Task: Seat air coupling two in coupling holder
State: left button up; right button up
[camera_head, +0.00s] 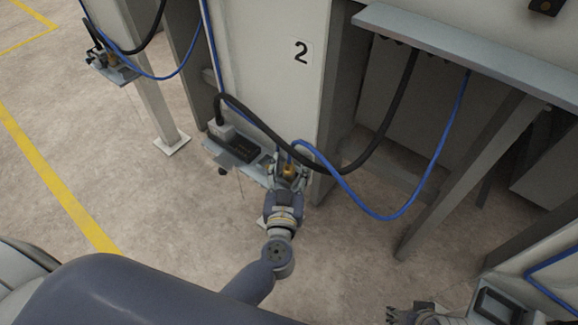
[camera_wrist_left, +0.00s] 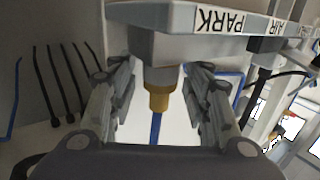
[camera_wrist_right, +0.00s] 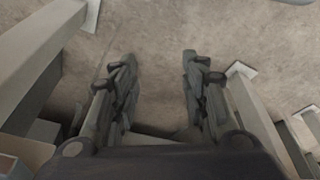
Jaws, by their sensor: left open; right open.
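The brass air coupling (camera_wrist_left: 159,98) with its blue hose (camera_wrist_left: 155,128) is in the left wrist view, up against a grey block of the holder (camera_wrist_left: 165,48), whose edge reads PARK and AIR. How deep it sits there is hidden. My left gripper (camera_wrist_left: 158,100) is open, one finger on each side of the coupling, with gaps visible. In the head view the left gripper (camera_head: 288,180) is at the right end of the bracket below the sign 2 (camera_head: 301,52), around the coupling (camera_head: 289,171). My right gripper (camera_wrist_right: 157,95) is open and empty above the floor.
A black cable (camera_head: 300,143) and the blue hose (camera_head: 375,214) hang in loops from the grey beam (camera_head: 440,45) close to my left gripper. A black plug (camera_head: 235,150) is on the bracket's left part. A similar bracket (camera_head: 115,70) stands further left. Floor at the left is clear.

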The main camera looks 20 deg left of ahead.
pick_arm(q)
jog(key=shift+r, duration=0.15)
jog(key=f+p+v, duration=0.1)
jog(key=p+v, duration=0.1)
jog(key=v, duration=1)
jog(key=w+d+m+h, duration=0.2)
jog(key=d+m+h, duration=0.4)
jog(key=d+h, duration=0.25)
notch_tip(320, 180, down, 7)
jog(key=s+m+g+h, duration=0.2)
jog(key=s+g, duration=0.1)
jog(key=g, duration=0.3)
jog(key=s+a+f+n+g+y, duration=0.1)
jog(key=s+a+f+g+y, duration=0.2)
jog(key=a, duration=0.5)
jog(key=s+a+f+n+g+y, duration=0.2)
jog(key=s+a+f+g+y, duration=0.1)
jog(key=s+a+f+g, duration=0.2)
jog(key=s+a+f, duration=0.2)
jog(key=a+f, duration=0.1)
jog(key=f, duration=0.1)
jog(key=shift+s+n+y, duration=0.2)
jog(key=shift+n+y, duration=0.1)
jog(key=shift+y, duration=0.05)
pick_arm(e)
notch_tip(320, 180, down, 5)
jog(key=shift+a+f, duration=0.1)
jog(key=shift+f, duration=0.05)
